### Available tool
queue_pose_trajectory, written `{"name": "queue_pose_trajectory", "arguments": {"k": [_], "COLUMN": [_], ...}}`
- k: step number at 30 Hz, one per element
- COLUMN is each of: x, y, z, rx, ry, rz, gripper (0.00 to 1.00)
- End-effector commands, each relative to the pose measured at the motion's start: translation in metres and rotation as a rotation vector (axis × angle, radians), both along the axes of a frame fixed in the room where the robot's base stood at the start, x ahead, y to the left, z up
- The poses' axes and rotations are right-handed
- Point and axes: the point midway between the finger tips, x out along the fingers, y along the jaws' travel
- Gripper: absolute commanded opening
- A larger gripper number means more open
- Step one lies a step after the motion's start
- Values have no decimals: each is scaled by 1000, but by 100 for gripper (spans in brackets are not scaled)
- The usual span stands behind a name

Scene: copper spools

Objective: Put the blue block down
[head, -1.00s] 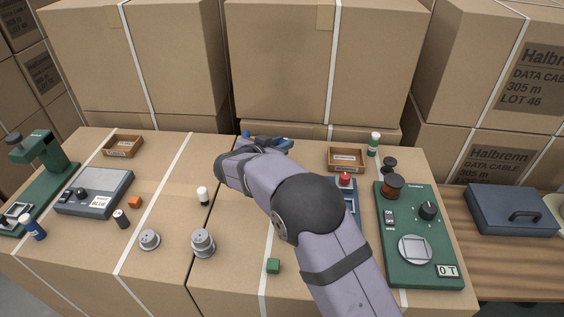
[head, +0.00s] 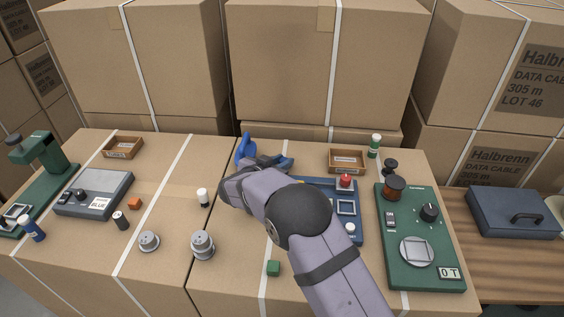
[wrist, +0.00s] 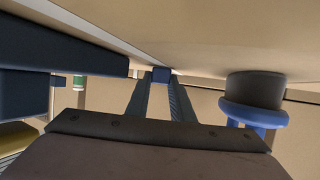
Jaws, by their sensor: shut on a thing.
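The small blue block (wrist: 161,75) shows in the wrist view, between the tips of the two dark fingers. My gripper (wrist: 161,82) is shut on it. In the head view my forearm hides most of the gripper (head: 272,162), and I cannot make out the block there. Whether the block touches a surface cannot be told.
A blue upright object (head: 246,152) stands close left of my gripper. A blue panel (head: 325,184) with a red knob (head: 345,181) lies to the right, partly behind my arm. A wooden tray (head: 346,162) is behind it. A white-topped cylinder (head: 203,197) stands to the left.

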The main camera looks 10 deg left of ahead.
Motion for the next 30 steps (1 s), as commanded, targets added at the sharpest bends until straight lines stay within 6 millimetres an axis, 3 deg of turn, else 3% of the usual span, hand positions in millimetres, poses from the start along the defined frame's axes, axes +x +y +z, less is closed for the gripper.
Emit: {"name": "queue_pose_trajectory", "arguments": {"k": [6, 7, 9, 21, 30], "x": [0, 0, 0, 0, -33], "y": [0, 0, 0, 0, 15], "z": [-3, -3, -3, 1, 16], "rx": [0, 0, 0, 0, -1], "ry": [0, 0, 0, -1, 0], "rz": [0, 0, 0, 0, 4], "gripper": [0, 26, 40, 40, 40]}}
